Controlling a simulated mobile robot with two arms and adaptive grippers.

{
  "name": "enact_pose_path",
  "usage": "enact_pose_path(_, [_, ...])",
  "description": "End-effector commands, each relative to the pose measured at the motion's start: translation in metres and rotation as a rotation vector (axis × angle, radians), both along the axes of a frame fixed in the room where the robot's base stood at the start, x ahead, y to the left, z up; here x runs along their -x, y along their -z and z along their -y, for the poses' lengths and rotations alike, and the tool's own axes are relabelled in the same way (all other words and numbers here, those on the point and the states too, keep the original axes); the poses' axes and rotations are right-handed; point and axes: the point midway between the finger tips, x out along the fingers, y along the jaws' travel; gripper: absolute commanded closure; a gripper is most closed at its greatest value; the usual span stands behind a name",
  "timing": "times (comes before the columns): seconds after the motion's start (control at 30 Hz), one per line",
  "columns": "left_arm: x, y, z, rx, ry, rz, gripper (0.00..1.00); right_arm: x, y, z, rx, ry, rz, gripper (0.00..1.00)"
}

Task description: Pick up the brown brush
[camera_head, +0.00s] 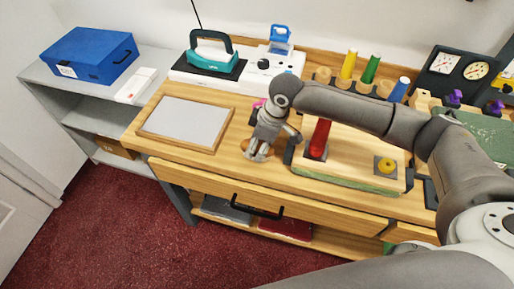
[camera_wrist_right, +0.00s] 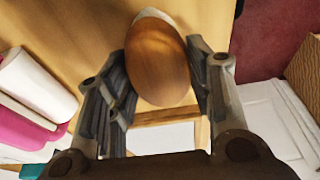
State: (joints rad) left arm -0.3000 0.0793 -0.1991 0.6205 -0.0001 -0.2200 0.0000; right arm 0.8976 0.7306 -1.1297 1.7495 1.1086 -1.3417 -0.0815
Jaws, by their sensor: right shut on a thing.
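The brown brush (camera_wrist_right: 158,62) has a smooth, rounded wooden back and a pale edge at its far end. It sits between the two fingers of my right gripper (camera_wrist_right: 162,75) in the right wrist view, and the fingers press on its sides. In the head view my right gripper (camera_head: 258,153) points down over the wooden counter, just right of the framed grey panel. Only a small brown part of the brush (camera_head: 245,145) shows there; the gripper hides the rest. I cannot tell whether the brush touches the counter. My left gripper is not in view.
The framed grey panel (camera_head: 187,122) lies left of the gripper. The counter's front edge is near.

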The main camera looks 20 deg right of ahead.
Motion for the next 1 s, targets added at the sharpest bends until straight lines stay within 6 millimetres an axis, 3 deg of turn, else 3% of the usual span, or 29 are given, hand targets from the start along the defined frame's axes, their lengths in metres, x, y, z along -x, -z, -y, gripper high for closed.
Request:
enact_pose_path(0.27, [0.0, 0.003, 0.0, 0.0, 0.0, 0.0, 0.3, -0.001, -0.006, 0.0, 0.0, 0.0, 0.001, 0.78])
enact_pose_path(0.47, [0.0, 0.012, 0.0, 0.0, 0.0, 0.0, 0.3, -0.002, -0.03, 0.0, -0.003, 0.001, 0.005, 0.78])
enact_pose_path(0.77, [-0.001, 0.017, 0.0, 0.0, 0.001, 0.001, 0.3, 0.048, -0.093, 0.021, 0.002, 0.0, 0.006, 0.78])
enact_pose_path(1.0, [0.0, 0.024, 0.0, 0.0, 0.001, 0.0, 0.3, 0.096, -0.113, 0.041, 0.003, 0.002, 0.002, 0.78])
